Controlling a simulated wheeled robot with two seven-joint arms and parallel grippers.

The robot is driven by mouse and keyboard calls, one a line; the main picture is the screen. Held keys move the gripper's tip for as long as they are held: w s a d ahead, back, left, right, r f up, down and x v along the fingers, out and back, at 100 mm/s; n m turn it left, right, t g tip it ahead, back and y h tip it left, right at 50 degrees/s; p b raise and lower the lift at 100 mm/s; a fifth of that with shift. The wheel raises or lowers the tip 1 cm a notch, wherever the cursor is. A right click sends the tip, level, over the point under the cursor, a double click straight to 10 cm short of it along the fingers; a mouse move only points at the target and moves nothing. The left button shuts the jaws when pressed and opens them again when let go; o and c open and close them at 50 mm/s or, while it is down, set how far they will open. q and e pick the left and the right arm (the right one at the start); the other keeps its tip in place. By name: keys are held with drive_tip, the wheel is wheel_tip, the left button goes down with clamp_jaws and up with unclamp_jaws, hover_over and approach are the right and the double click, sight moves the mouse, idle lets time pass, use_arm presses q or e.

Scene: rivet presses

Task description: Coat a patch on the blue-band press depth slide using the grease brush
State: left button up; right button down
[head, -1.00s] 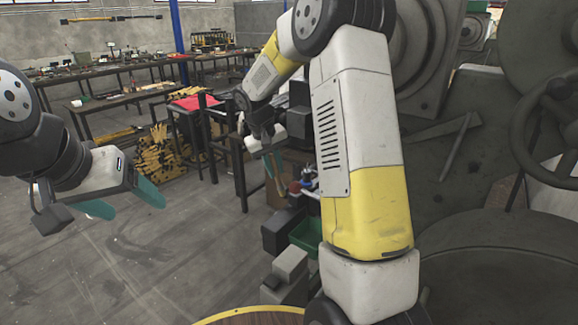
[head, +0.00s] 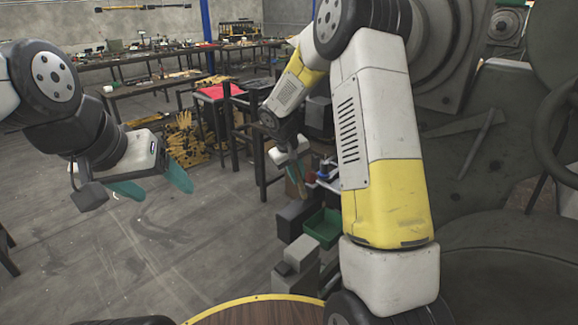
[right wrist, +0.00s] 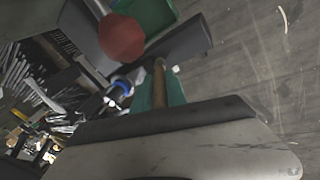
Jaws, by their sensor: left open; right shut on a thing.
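My right gripper (head: 296,172) is shut on a thin wooden handle (right wrist: 158,84), which shows between its teal fingers in the right wrist view; I take this to be the grease brush. Its bristles cannot be made out. My right arm crosses the middle of the head view and hides part of what lies behind it. My left gripper (head: 152,185) is open and empty over the bare floor at the left.
A large dark machine (head: 470,190) with a handwheel fills the right side. A green bin (head: 322,228) and grey blocks (head: 297,262) stand below my right gripper. A round red thing (right wrist: 122,38) is close in the right wrist view. Workbenches (head: 130,92) stand behind; floor at left is clear.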

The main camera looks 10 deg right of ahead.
drive_tip(key=shift+f, duration=0.8)
idle(0.5)
drive_tip(key=shift+s+a, duration=0.1)
drive_tip(key=shift+s+a, duration=3.1)
drive_tip(key=shift+a, duration=0.9)
drive_tip(key=shift+w+d, duration=1.05)
drive_tip(key=shift+d, duration=0.35)
drive_tip(key=shift+w+d, duration=1.1)
drive_tip(key=shift+d, duration=0.25)
drive_tip(key=shift+w+d, duration=1.05)
drive_tip(key=shift+d, duration=0.35)
drive_tip(key=shift+r, duration=0.15)
